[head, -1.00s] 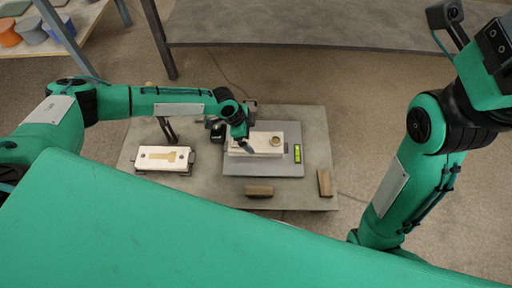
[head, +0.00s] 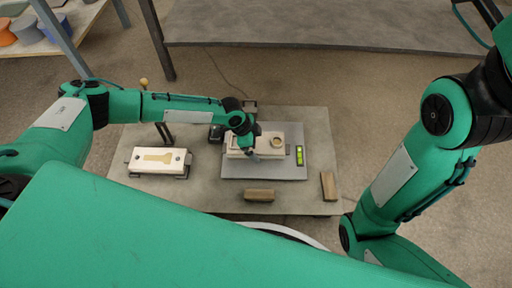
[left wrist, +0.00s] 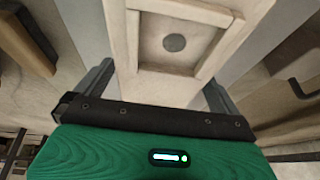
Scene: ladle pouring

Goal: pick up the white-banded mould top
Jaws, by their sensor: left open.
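A pale block-shaped mould (head: 268,141) with a round opening on top sits on a grey plate (head: 290,172) in the head view; I cannot make out a white band on it. My left gripper (head: 249,151) is over the left part of this mould. In the left wrist view, my left gripper (left wrist: 155,90) is open, with its fingers on either side of a pale block (left wrist: 165,85) that has a raised frame and a grey disc. I cannot tell whether the fingers touch it. My right gripper is out of view.
Another pale mould half (head: 140,168) with a golden shape lies left on the low table (head: 210,194). A green level (head: 299,155) is on the plate. Wooden blocks lie in front (head: 259,195) and to the right (head: 329,185). A white curved rim (head: 290,232) shows at the table's front.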

